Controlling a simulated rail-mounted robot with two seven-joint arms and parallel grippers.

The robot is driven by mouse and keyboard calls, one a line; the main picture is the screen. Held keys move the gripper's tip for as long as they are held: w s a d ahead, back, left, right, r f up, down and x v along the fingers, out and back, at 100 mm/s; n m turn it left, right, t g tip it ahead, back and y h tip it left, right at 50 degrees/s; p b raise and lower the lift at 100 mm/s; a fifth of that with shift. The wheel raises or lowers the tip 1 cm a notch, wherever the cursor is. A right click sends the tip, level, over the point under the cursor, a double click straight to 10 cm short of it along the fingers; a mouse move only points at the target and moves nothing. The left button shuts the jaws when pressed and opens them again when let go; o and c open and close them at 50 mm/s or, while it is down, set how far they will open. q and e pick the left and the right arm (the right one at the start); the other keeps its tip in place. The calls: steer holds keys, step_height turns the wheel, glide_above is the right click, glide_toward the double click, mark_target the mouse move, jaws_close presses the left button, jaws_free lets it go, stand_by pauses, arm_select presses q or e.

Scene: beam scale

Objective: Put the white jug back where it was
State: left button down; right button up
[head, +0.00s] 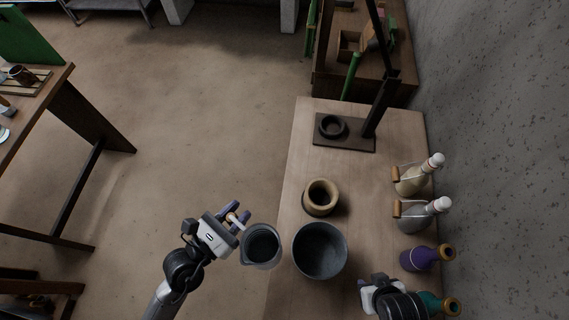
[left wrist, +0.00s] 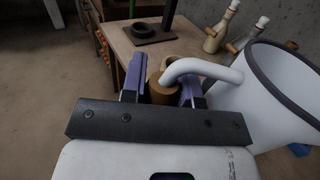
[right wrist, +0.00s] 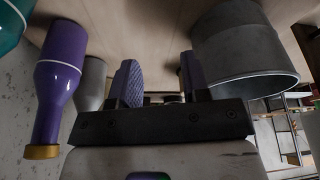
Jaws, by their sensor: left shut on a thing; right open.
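The white jug (head: 261,258), with a dark rim and dark inside, is held upright at the table's left edge, left of the grey bucket. Its white body (left wrist: 262,105) and curved handle (left wrist: 205,66) show large in the left wrist view. My left gripper (head: 237,219) is shut on the handle; its purple fingers (left wrist: 161,78) stand on both sides of it. I cannot tell how high the jug is above the floor or table. My right gripper (head: 372,287) is open and empty over the table's near right part; its fingers (right wrist: 158,82) show apart.
The table (head: 305,155) carries a grey bucket (head: 320,268), a wooden pot (head: 320,198), a dark beam-scale stand (head: 345,138) with a ring, and several bottles along the right wall, including a purple one (head: 420,259). Bare tabletop lies between pot and bottles.

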arm_select(q)
steer(key=s+d+f+m+g+h+b, duration=0.15)
steer(key=s+d, duration=0.25)
steer(key=s, duration=0.5)
steer(key=s+d+f+h+b, duration=0.1)
steer(key=s+d+f+b, duration=0.15)
steer(key=s, duration=0.65)
steer(key=s+d+f+m+g+h+b, duration=0.1)
steer(key=s+d, duration=0.3)
steer(key=s, duration=0.5)
arm_select(e)
step_height(320, 180, down, 6)
steer(key=shift+s+d+r, duration=0.1)
steer(key=shift+s+d, duration=0.05)
steer(key=shift+r+p, duration=0.75)
steer(key=shift+p, duration=0.05)
arm_select(q)
steer(key=shift+y, duration=0.25)
steer(key=shift+w+d+f, duration=0.65)
steer(key=shift+w+f, duration=1.2)
steer(key=shift+w, duration=0.1)
steer(key=shift+w+d+f, duration=0.7)
steer(key=shift+w+f, duration=1.2)
steer(key=shift+w+d+f, duration=0.65)
steer(key=shift+w+f, duration=1.2)
steer(key=shift+w, duration=0.1)
arm_select(e)
steer(key=shift+f, duration=0.1)
